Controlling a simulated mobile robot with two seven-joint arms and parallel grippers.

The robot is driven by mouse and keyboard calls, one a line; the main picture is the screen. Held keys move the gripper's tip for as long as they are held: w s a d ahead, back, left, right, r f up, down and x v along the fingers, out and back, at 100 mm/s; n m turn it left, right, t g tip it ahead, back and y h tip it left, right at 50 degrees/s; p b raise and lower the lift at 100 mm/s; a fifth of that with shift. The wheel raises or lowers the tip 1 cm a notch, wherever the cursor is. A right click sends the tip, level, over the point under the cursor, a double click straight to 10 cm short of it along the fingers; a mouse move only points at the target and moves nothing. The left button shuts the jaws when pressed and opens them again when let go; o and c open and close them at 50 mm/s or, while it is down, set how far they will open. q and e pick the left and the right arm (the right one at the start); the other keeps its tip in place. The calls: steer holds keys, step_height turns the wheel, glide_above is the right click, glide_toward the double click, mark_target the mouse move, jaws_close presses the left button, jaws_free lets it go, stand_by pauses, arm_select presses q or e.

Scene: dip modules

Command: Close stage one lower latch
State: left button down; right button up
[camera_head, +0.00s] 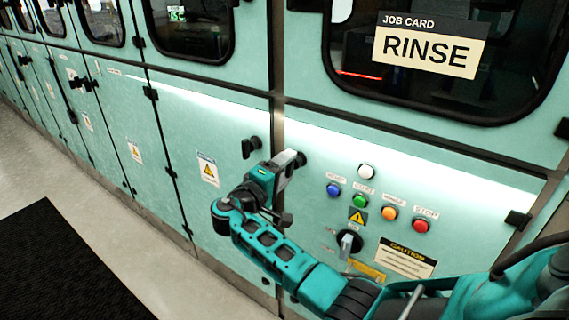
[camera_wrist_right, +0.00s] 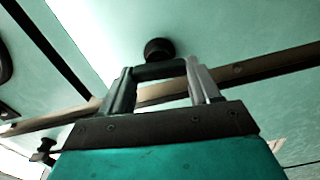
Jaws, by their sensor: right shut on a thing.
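My right gripper (camera_head: 290,160) is at the seam between two teal lower panels, shut on a black latch. In the right wrist view, the latch's dark bar (camera_wrist_right: 160,71) lies between the two fingers, and its round black knob (camera_wrist_right: 158,49) shows just beyond them. In the head view, the fingers hide most of this latch; only its dark end (camera_head: 300,158) shows. Another black latch (camera_head: 250,147) sits on the panel left of the seam, apart from the gripper. I cannot tell whether the held latch is fully turned. My left gripper is not in view.
Right of my gripper are a white button (camera_head: 366,171), coloured buttons such as the red one (camera_head: 421,226), and a black rotary switch (camera_head: 348,242). A window with a RINSE card (camera_head: 430,45) is above. A dark mat (camera_head: 65,265) lies on the floor.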

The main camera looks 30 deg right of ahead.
steer(key=shift+n+p, duration=0.35)
steer(key=shift+n, duration=0.45)
steer(key=o, duration=1.1)
steer(key=shift+c, duration=0.2)
steer(key=shift+a, duration=0.1)
steer(key=v, duration=1.2)
steer(key=shift+s+a+b, duration=0.2)
steer(key=shift+a+b, duration=0.15)
steer(key=shift+b, duration=0.1)
steer(key=shift+f, duration=0.1)
